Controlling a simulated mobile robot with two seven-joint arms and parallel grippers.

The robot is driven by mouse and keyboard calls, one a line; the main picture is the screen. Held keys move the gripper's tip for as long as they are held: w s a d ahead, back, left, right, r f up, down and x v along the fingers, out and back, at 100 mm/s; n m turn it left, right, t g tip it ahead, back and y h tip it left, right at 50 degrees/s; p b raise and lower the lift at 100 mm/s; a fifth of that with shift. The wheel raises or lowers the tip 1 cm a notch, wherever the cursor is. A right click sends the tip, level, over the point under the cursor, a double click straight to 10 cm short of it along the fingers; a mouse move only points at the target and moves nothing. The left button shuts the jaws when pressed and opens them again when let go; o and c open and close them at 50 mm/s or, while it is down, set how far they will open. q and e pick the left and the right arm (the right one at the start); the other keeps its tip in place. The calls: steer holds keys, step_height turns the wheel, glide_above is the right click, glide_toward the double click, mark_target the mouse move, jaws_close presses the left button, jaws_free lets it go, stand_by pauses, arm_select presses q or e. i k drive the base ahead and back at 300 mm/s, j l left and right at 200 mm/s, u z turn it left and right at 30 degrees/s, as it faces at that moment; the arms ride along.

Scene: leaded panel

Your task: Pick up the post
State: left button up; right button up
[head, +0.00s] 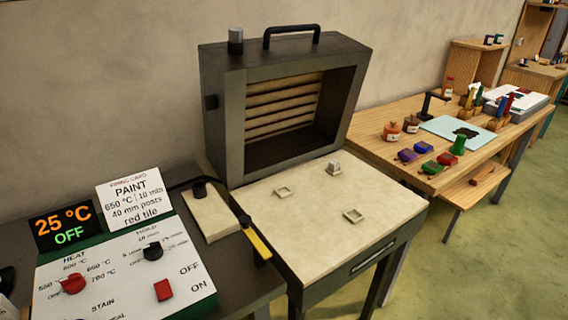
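A small pale block (333,167), which may be the post, stands on the cream slab (310,243) in front of the open kiln (220,120), near the slab's back edge. Neither of my grippers shows in the head view.
A control panel (120,275) with a display reading 25 °C OFF (63,227) and a firing card (134,196) are at left. A yellow-handled tool (256,243) lies by the slab's left edge. A wooden table (375,148) with coloured pots stands at right.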

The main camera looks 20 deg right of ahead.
mark_target(334, 164)
steer(key=l+u, duration=0.75)
steer(key=k+l+u, duration=0.15)
steer(key=l, duration=0.15)
steer(key=l+u, duration=0.15)
steer(key=l, duration=0.2)
steer(key=k+l+u, duration=0.15)
steer(key=l, duration=0.15)
steer(key=k+l, duration=0.1)
steer(key=l, duration=0.2)
steer(key=k+l+u, duration=0.1)
steer(key=l, duration=0.2)
steer(key=k+l, duration=0.15)
steer(key=l+u, duration=0.05)
steer(key=l, duration=0.05)
